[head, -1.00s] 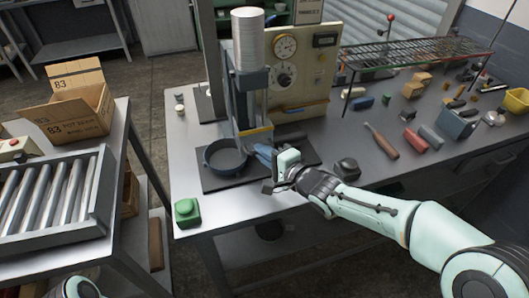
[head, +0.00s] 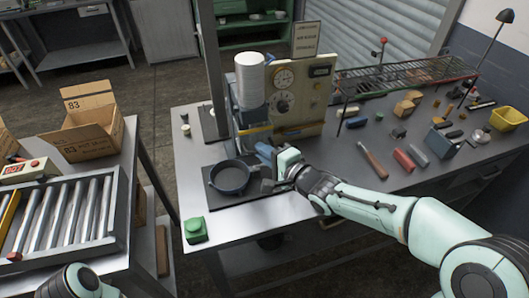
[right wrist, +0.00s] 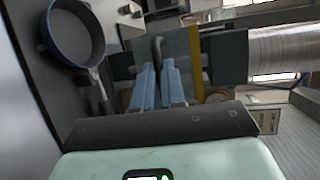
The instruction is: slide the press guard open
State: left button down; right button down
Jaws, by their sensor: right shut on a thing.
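The press (head: 252,80) stands on the bench, with a pale ribbed cylinder over its blue-grey body. Its guard, a grey panel with a yellow edge (head: 255,128), is at the front, raised above the pan. In the right wrist view the guard (right wrist: 179,57) carries a dark upright handle (right wrist: 158,46). My right gripper (head: 264,151) is at the guard's front; its blue fingers (right wrist: 158,75) are shut on the handle. A dark blue round pan (head: 230,179) lies below on a dark mat; it also shows in the right wrist view (right wrist: 78,35). My left gripper is out of view.
A green button box (head: 196,230) sits at the bench's front left corner. A gauge panel (head: 305,95) stands behind the press. Several tools and a wire rack (head: 410,72) are at right. A roller conveyor (head: 75,215) and an open cardboard box (head: 88,135) are at left.

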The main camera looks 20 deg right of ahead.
jog(key=c, duration=1.2)
grip_release()
jog(key=shift+f, duration=0.1)
